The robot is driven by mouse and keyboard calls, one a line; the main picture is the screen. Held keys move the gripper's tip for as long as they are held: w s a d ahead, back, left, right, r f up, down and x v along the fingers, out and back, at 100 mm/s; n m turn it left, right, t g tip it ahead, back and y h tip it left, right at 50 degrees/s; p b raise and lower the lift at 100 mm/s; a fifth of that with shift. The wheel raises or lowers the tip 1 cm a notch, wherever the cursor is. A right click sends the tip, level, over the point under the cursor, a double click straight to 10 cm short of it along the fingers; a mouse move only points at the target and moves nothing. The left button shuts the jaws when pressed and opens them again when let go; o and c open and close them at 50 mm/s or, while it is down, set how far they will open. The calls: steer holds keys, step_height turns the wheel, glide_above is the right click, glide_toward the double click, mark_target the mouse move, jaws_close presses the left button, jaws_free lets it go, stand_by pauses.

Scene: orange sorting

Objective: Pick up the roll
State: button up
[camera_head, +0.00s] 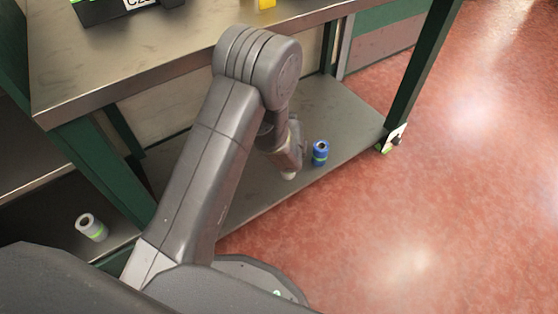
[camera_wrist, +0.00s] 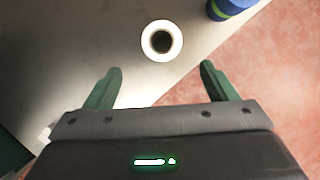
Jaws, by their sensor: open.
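A white roll (camera_wrist: 147,38) stands upright on the lower shelf in the wrist view, its round end with a dark hole facing up. My gripper (camera_wrist: 160,68) is open, its two green fingers apart. The roll shows just beyond the fingertips, roughly centred between them, and nothing is held. In the head view my arm reaches over the lower shelf (camera_head: 257,187) and hides most of that spot. A pale bit shows under my wrist, too small to tell what it is.
A blue roll with a green band (camera_head: 320,153) stands on the shelf just right of my wrist, and also shows in the wrist view (camera_wrist: 228,9). Another white roll (camera_head: 92,227) is at lower left. The upper tabletop (camera_head: 150,50) and green legs flank the arm. Red floor lies right.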

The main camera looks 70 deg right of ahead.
steer(key=b+x, duration=0.3)
steer(key=x, duration=1)
steer(key=shift+s+d+f, duration=0.1)
steer(key=shift+s+f, duration=0.05)
steer(key=shift+f, duration=0.05)
steer(key=c, duration=1.1)
steer(key=shift+r, duration=0.15)
